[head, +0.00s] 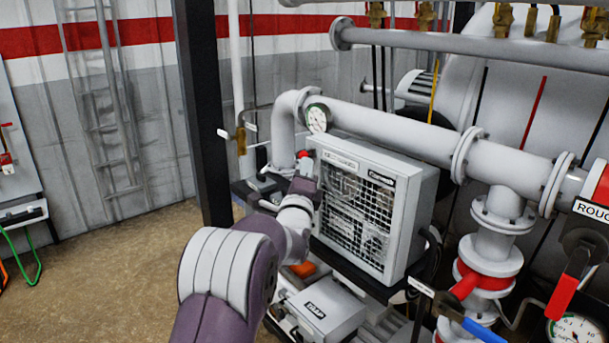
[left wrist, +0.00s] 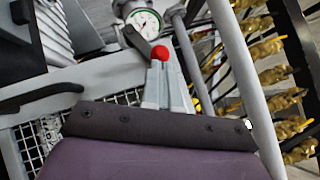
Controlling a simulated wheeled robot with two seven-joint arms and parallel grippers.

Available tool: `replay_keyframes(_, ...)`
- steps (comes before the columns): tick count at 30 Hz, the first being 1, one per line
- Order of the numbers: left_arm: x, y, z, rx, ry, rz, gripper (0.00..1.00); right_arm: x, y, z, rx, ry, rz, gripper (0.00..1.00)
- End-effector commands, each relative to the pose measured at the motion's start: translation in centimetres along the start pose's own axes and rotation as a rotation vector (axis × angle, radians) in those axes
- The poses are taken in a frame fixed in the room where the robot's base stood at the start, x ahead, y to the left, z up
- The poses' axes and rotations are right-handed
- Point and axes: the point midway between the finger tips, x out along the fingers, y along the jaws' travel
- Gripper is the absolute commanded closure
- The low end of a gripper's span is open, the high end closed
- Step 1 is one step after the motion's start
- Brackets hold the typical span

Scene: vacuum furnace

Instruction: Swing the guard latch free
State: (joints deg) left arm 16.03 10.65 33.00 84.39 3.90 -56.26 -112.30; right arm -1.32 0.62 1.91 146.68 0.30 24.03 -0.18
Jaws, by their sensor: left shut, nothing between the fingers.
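The guard is a pale grey box with a wire mesh front (head: 357,212), and it also shows in the left wrist view (left wrist: 62,98). At its upper left corner is a small red knob (head: 303,154), which looks like the end of the guard latch. In the left wrist view the red knob (left wrist: 160,52) sits beside a short dark bar (left wrist: 136,40), right at my fingertips. My left gripper (head: 304,170) is at this corner with its grey fingers (left wrist: 165,82) closed together and empty. I cannot tell whether they touch the knob. My right gripper is out of view.
A pressure gauge (head: 317,119) and a thick grey pipe (head: 390,130) run just above the box. A dark post (head: 205,110) stands behind on the left. Valve levers, one red (head: 568,290) and one blue (head: 482,330), are at lower right. Open floor (head: 110,265) lies left.

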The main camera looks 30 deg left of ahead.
Motion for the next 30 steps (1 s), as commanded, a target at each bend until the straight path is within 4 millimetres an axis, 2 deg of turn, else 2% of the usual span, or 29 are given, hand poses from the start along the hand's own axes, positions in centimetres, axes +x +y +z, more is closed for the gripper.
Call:
replay_keyframes(1, 0.3, -0.9, 0.3, -0.029, 0.000, 0.026, 1.00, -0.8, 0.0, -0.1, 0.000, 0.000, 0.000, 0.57)
replay_keyframes(9, 1.5, -2.9, 1.5, -0.211, -0.001, 0.209, 1.00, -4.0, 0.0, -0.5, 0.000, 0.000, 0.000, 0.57)
replay_keyframes(19, 3.1, -4.3, 3.2, -0.432, -0.002, 0.430, 1.00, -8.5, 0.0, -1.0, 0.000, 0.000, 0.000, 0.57)
replay_keyframes(23, 3.6, -4.5, 3.6, -0.516, -0.002, 0.515, 1.00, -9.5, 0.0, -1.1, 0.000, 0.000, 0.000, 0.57)
replay_keyframes(30, 4.0, -4.2, 4.0, -0.516, 0.000, 0.518, 1.00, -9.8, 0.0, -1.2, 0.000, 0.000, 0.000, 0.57)
